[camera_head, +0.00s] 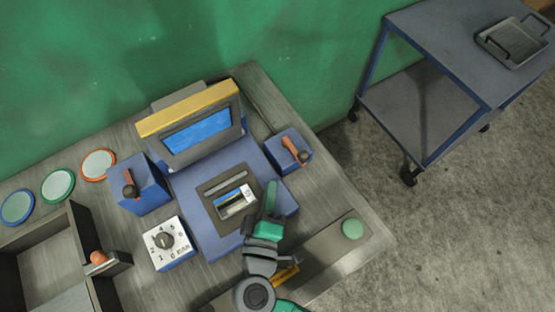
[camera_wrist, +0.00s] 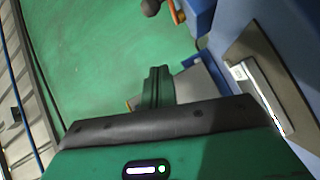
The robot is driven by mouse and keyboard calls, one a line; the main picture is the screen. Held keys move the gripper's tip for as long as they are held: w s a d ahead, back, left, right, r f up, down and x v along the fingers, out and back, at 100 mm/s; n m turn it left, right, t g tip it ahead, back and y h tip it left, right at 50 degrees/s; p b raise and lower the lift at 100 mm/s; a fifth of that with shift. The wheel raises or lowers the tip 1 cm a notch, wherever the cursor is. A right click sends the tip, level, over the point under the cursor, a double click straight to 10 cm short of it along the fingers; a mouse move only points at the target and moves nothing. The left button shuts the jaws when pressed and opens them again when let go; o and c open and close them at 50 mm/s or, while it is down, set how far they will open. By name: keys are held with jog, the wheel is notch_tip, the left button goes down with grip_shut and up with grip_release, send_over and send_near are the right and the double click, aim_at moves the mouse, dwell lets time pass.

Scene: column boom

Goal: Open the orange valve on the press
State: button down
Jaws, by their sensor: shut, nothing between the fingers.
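The blue press (camera_head: 215,248) stands on the grey workbench, with a yellow-topped screen unit (camera_head: 200,130) behind it. A lever valve with an orange handle (camera_head: 291,146) and dark knob sits on a blue box right of the press. A similar orange-handled lever (camera_head: 129,180) is on the blue box at left; I cannot tell which one the task means. In the wrist view, an orange handle (camera_wrist: 177,12) with a dark knob shows in part at the top edge. My gripper (camera_head: 271,190) is shut and empty above the press's right side, apart from both levers. It also shows in the wrist view (camera_wrist: 158,78).
A white numbered dial box (camera_head: 170,247) stands front left of the press. A green button (camera_head: 352,229) is at the bench's right. Three coloured discs (camera_head: 58,184) and a dark-walled bin (camera_head: 83,240) are at left. A blue-framed cart (camera_head: 430,105) stands right, across open floor.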

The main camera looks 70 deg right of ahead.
send_near(295, 149)
jog(key=w+d+r, duration=0.2)
jog(key=w+r, duration=0.2)
jog(key=s, duration=0.1)
jog(key=s+d+f, duration=0.1)
jog(key=s, duration=0.1)
jog(key=shift+d+b, duration=0.15)
jog(key=shift+b, duration=0.25)
jog(key=shift+s+r, duration=0.1)
